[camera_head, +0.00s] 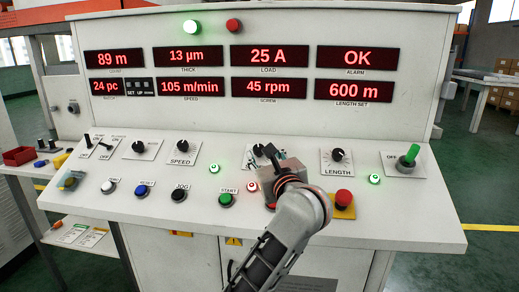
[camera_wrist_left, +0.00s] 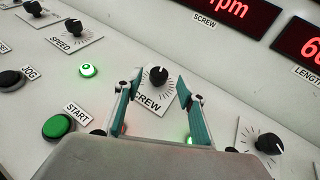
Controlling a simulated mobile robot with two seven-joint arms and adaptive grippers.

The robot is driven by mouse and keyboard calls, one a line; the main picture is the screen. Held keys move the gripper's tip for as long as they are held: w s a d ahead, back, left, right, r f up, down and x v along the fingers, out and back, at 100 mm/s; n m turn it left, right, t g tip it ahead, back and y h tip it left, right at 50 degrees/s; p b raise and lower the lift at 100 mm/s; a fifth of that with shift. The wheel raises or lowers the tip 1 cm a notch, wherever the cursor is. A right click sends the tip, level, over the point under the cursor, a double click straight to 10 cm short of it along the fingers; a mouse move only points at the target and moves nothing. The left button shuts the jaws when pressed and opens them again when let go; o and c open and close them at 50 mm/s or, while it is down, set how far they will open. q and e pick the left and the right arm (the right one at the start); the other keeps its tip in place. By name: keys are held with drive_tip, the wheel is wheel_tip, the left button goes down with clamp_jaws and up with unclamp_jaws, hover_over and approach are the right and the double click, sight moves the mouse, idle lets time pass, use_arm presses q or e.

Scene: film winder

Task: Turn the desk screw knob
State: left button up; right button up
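The desk screw knob (camera_head: 258,150) is a small black round knob on a white dial plate in the middle of the sloping desk. In the head view my left gripper partly covers its plate. In the left wrist view the screw knob (camera_wrist_left: 158,76) shows whole, above the partly covered SCREW label. My left gripper (camera_wrist_left: 159,82) is open, its two teal-padded fingers to either side of the knob in the picture with visible gaps. I cannot tell whether the fingertips are level with the knob or short of it. My right gripper is not in view.
The LENGTH knob (camera_head: 338,155) and red emergency button (camera_head: 343,198) are to the right. The SPEED knob (camera_head: 183,146) and green START button (camera_head: 226,199) are to the left. Above, the display panel reads 45 rpm for SCREW (camera_head: 269,89) and OK for ALARM (camera_head: 357,58).

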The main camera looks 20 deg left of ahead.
sight(259, 149)
use_arm(q)
drive_tip(key=b+x, duration=0.1)
drive_tip(key=x, duration=0.4)
drive_tip(key=shift+a+f, duration=0.1)
drive_tip(key=c, duration=1.1)
